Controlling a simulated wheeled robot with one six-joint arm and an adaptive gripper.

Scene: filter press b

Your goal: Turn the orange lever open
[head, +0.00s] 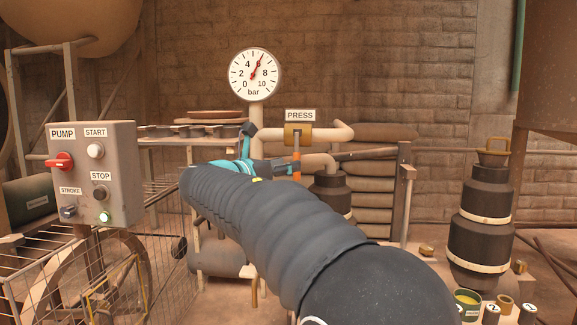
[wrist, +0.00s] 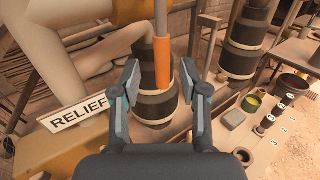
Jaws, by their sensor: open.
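The orange lever (head: 296,168) hangs straight down from the brass valve (head: 292,135) under the PRESS sign in the head view. In the wrist view, the orange lever (wrist: 162,62) hangs from the valve at the top edge. My gripper (wrist: 161,75) is open, with one finger on each side of the lever's lower part in the picture. A gap shows between the lever and each finger. I cannot tell how deep the lever sits between them. In the head view, my gripper (head: 280,164) is just left of the lever, partly hidden by my arm.
A pale pipe (head: 325,134) runs through the valve. A dark ringed cylinder (wrist: 155,105) stands behind the lever. A RELIEF sign (wrist: 78,112) is left of my gripper. The pressure gauge (head: 254,75) points near 6. The pump control box (head: 95,172) stands at the left.

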